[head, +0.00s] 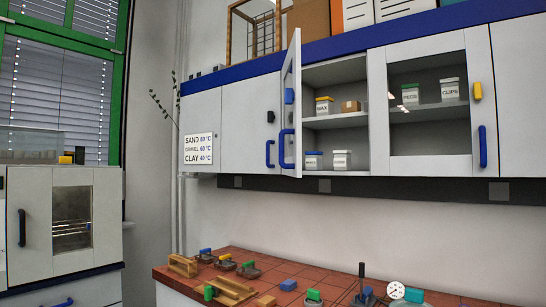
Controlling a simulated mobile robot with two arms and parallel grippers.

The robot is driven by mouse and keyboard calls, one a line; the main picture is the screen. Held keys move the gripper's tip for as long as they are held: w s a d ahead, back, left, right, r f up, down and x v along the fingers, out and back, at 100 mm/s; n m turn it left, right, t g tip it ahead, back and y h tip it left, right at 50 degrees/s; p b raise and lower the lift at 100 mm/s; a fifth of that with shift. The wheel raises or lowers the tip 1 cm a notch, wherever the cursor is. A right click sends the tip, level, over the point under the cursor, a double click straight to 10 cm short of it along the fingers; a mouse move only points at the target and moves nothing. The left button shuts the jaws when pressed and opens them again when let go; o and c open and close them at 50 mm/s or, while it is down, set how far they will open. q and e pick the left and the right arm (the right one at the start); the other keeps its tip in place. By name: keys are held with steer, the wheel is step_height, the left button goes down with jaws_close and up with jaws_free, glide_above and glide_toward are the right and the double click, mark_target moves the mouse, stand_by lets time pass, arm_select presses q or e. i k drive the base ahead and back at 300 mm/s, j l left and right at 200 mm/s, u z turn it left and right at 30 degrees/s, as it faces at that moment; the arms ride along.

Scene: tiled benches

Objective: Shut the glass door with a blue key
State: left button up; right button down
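The glass door with the blue key (297,62) stands open on the wall cabinet, swung outward and seen nearly edge-on. Its blue key (289,96) sits at mid height, with a blue handle (286,149) below it. The cabinet compartment (335,75) to its right is open to view. It holds a WAX jar, a small brown box and two more labelled jars. Neither of my grippers is in view.
A shut glass door with a yellow key (478,91) is at right; a shut solid door with a black key (271,117) is at left. Below, a red tiled bench (285,270) holds wooden blocks, coloured-topped items and a gauge (396,290). An oven-like cabinet (30,215) stands far left.

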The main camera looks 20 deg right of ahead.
mark_target(290, 136)
steer(key=i+j+z, duration=0.15)
steer(key=i+z, duration=0.3)
steer(key=i+j+z, duration=0.2)
steer(key=z, duration=0.3)
steer(key=i+j+z, duration=0.65)
steer(key=j+z, duration=0.25)
